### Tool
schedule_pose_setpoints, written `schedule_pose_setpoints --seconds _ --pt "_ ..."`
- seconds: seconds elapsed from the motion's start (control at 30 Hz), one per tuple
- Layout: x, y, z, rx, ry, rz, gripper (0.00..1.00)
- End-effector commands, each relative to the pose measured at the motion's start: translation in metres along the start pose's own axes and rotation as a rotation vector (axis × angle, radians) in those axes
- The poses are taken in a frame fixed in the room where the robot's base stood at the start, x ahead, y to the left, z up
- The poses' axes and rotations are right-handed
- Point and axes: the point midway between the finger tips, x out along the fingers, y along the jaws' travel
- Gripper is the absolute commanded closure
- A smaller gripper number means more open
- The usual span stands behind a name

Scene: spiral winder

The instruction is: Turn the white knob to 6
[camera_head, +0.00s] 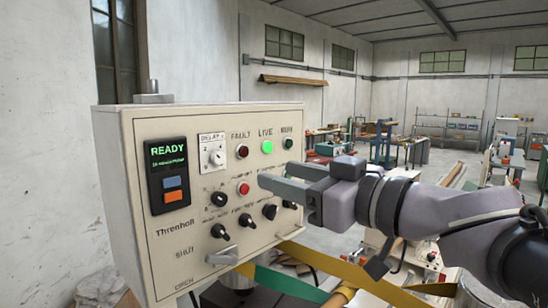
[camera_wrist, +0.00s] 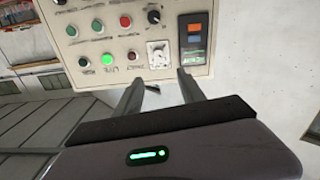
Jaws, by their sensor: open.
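The white knob (camera_head: 217,157) sits on a small white plate labelled DELAY, in the upper part of the cream control panel (camera_head: 150,240). The number it points at is too small to read. In the wrist view the panel is upside down, and the white knob (camera_wrist: 158,56) shows just beyond and between the fingertips. My gripper (camera_head: 272,175) is open and empty, in front of the panel and to the right of the knob in the head view. Its two fingers (camera_wrist: 159,78) point toward the panel, apart from the knob.
A READY display (camera_head: 168,155) with blue and orange buttons is left of the knob. A grey handle (camera_head: 222,257) juts out below.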

Motion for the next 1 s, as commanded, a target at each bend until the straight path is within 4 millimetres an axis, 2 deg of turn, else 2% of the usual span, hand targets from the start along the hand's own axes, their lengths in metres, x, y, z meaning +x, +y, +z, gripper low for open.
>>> schedule_pose_setpoints --seconds 0.17,0.4,0.53,0.7,1.0 --pt "0.041 -0.002 0.001 0.002 -0.002 -0.008 0.53" --pt "0.114 -0.003 0.001 0.003 -0.004 -0.006 0.53" --pt "0.144 -0.002 0.001 0.003 -0.004 -0.004 0.53" --pt "0.165 -0.002 0.003 0.001 -0.004 -0.002 0.53" --pt "0.170 -0.002 0.003 0.001 -0.003 -0.001 0.53"
